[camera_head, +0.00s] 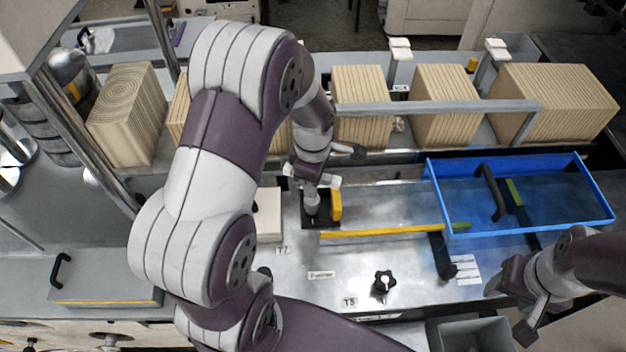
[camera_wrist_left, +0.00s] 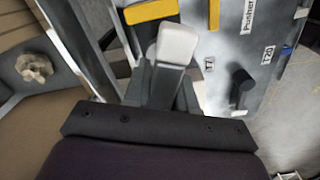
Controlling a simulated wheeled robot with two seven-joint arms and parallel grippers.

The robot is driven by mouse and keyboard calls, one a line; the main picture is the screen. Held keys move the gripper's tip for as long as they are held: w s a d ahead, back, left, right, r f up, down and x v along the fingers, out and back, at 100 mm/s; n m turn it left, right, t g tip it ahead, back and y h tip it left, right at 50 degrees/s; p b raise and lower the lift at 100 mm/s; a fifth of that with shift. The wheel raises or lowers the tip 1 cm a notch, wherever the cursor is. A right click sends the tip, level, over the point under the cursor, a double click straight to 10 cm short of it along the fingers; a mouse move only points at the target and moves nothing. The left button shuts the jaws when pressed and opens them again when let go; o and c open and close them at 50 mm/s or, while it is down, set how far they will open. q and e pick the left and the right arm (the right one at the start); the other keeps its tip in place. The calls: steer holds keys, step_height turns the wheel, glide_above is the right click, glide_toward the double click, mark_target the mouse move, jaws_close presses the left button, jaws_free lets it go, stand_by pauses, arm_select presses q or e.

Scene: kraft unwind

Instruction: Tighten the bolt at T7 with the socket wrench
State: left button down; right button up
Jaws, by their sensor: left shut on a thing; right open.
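My left gripper (camera_head: 316,175) is shut and low over the metal deck, beside a black block with a yellow part (camera_head: 336,205). A grey upright piece (camera_head: 312,201) shows just below its jaws and looks like the socket wrench; its lower end meets the black block in the picture, and I cannot tell whether it touches a bolt. In the left wrist view a pale rounded end (camera_wrist_left: 178,44) shows at the jaws. The T7 label (camera_head: 282,250) is partly beside my arm; its bolt is not clearly visible. My right gripper (camera_head: 513,308) is open and empty at lower right.
A blue tray (camera_head: 520,228) with black handles stands at the right. A yellow bar (camera_head: 382,231) crosses the deck. A black star knob (camera_head: 383,283) stands near the T5 label (camera_head: 349,301). Wood-coloured blocks (camera_head: 444,95) line the back behind a metal rail (camera_head: 435,107).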

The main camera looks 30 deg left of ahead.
arm_select(q)
steer(key=shift+s+f, duration=0.1)
steer(key=shift+s, duration=0.15)
steer(key=shift+w+f, duration=0.2)
steer(key=shift+f, duration=0.05)
stand_by(0.6)
steer(key=shift+f, duration=0.45)
stand_by(0.9)
